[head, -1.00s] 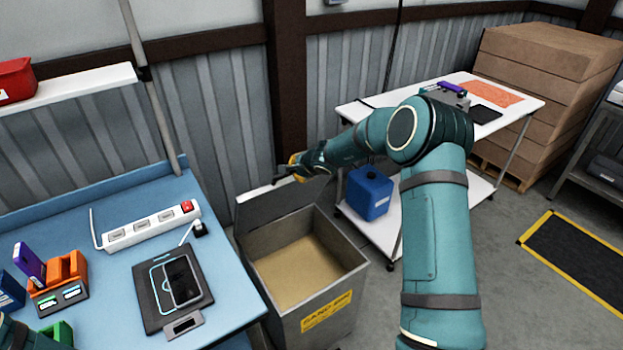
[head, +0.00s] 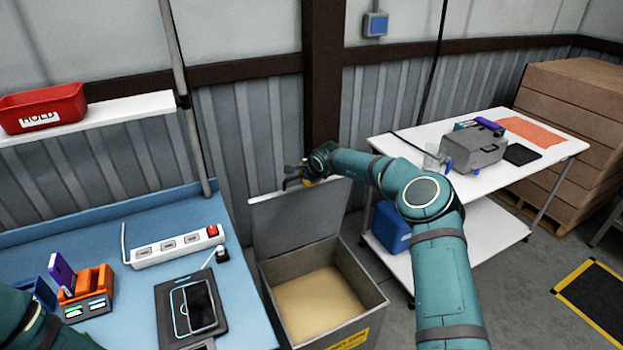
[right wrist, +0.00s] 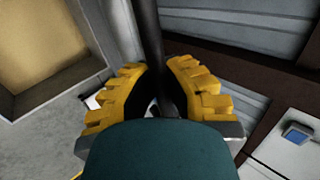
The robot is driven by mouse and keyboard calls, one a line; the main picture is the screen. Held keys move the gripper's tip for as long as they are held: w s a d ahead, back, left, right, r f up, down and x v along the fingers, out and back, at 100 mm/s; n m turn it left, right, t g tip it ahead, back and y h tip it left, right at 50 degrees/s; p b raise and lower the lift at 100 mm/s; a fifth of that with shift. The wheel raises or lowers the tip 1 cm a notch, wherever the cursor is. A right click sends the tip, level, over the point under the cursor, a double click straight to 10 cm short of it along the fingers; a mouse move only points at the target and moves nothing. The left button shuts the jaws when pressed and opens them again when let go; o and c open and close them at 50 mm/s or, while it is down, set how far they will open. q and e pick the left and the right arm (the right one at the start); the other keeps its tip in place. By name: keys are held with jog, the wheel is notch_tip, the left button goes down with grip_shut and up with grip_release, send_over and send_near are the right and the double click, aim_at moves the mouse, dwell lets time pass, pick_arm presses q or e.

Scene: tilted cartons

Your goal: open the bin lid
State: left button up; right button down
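The sand bin (head: 372,300) is a grey box with a yellow label, standing right of the blue bench. Its grey lid (head: 298,222) is hinged up at the back and stands raised, with the sand (head: 318,302) inside uncovered. My right gripper (head: 292,178) is at the lid's upper edge. In the right wrist view its yellow-padded fingers (right wrist: 158,80) sit on both sides of the dark lid edge (right wrist: 150,35), with little gap. The contact itself is partly hidden. My left arm shows at the lower left corner; its gripper is out of view.
The blue bench (head: 45,245) holds a power strip (head: 175,246) and a tablet-like device (head: 195,306). A white table (head: 405,150) with a grey case (head: 473,150) stands right of the bin. A corrugated wall (head: 255,140) is close behind the lid.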

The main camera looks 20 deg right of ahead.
jog(key=shift+w+r, duration=0.5)
jog(key=shift+w, duration=0.35)
jog(key=c, duration=1)
grip_release()
jog(key=shift+s, duration=0.15)
jog(key=shift+f, duration=0.15)
jog(key=v, duration=1.2)
jog(key=shift+r, duration=0.25)
jog(key=shift+a, duration=0.15)
